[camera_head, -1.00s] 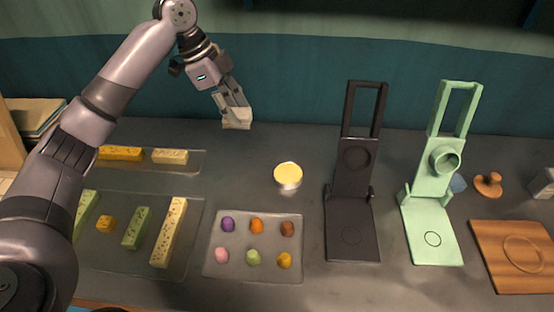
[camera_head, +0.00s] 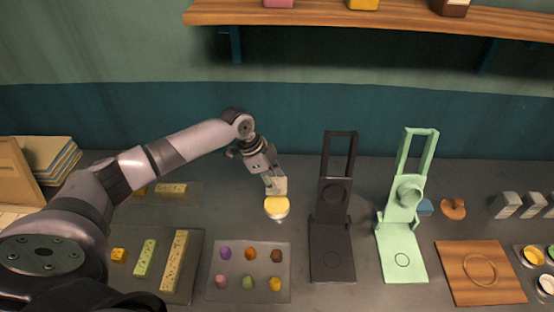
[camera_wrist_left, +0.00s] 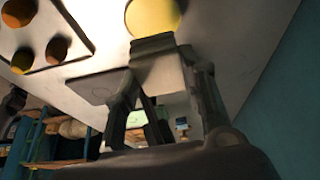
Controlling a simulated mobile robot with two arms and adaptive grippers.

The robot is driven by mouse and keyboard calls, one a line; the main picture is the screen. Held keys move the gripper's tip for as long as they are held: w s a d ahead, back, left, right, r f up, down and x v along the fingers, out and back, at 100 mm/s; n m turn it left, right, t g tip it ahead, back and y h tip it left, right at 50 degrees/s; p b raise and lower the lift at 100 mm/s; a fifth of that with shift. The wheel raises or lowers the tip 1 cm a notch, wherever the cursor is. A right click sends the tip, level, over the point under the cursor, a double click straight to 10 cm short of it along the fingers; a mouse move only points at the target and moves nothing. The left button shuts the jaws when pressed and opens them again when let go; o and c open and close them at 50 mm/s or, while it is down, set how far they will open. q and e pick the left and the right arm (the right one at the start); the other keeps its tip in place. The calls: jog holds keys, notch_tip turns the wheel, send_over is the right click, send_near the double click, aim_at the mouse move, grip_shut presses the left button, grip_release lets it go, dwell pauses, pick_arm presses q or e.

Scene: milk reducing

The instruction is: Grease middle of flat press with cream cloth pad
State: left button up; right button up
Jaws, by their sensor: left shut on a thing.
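My left gripper (camera_head: 271,177) is shut on the cream cloth pad (camera_head: 278,186), just behind and above a tin of yellow grease (camera_head: 276,207). In the left wrist view the pad (camera_wrist_left: 152,42) shows between the fingers, close to the yellow round surface (camera_wrist_left: 153,14); I cannot tell whether they touch. A black hinged press (camera_head: 333,245) stands open to the right, with a circle marked on its flat base. A green hinged press (camera_head: 402,245) stands open beside it, also with a circle on its base. Which one is the flat press is unclear. My right gripper is out of view.
A tray (camera_head: 285,247) of several coloured dough balls lies in front of the tin. Dough bars lie on trays at left. A wooden board (camera_head: 455,275), a brown knobbed stamp (camera_head: 453,207) and small bowls (camera_head: 546,285) are at right. A shelf (camera_head: 400,20) hangs above.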

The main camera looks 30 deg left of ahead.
pick_arm(q)
jog(key=shift+d+f, duration=0.1)
jog(key=shift+f, duration=0.3)
notch_tip(320, 180, down, 6)
jog(key=b, duration=0.6)
jog(key=shift+r, duration=0.2)
jog(key=shift+f, duration=0.5)
dwell(0.4)
dwell(1.5)
notch_tip(320, 180, up, 7)
jog(key=p, duration=0.6)
jog(key=shift+p, duration=0.3)
jog(key=shift+d, duration=0.1)
dwell(0.4)
